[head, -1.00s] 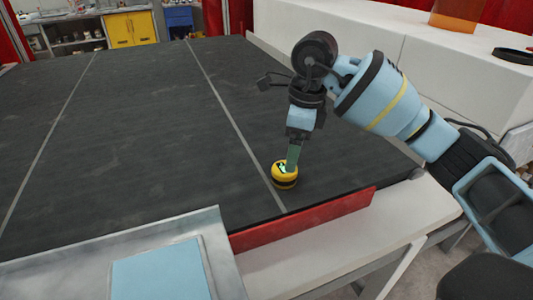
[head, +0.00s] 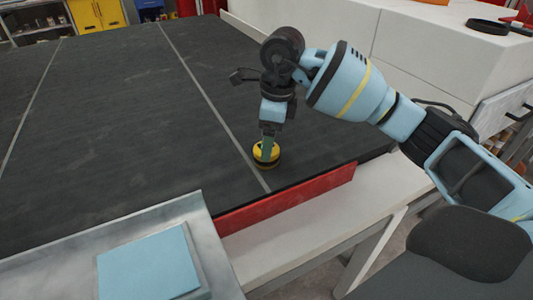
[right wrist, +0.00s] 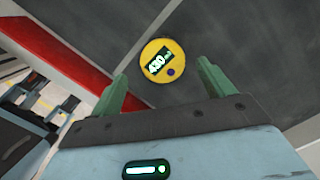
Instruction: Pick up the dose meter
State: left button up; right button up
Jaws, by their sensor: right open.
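The dose meter (head: 266,158) is a small round yellow and black puck on the dark conveyor mat (head: 120,120), near its front edge. In the right wrist view the dose meter (right wrist: 162,60) shows a yellow face with a lit display and a dark button. My right gripper (head: 267,145) points down at it, partly hiding its top in the head view. In the right wrist view the green fingers of my right gripper (right wrist: 162,78) are apart, with the dose meter ahead of the gap between them. Contact with it cannot be told. My left gripper is not in view.
A red edge bar (head: 285,198) runs along the mat's front. A metal tray (head: 50,268) with a blue pad (head: 150,265) stands at the front left. A white housing (head: 420,45) rises behind my right arm. The mat left of the dose meter is clear.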

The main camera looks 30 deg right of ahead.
jog(key=shift+w+a+f, duration=0.1)
jog(key=shift+w+f, duration=0.05)
jog(key=shift+f, duration=0.75)
jog(key=shift+w+f, duration=0.15)
jog(key=shift+f, duration=0.75)
jog(key=c, duration=1.3)
notch_tip(320, 180, up, 10)
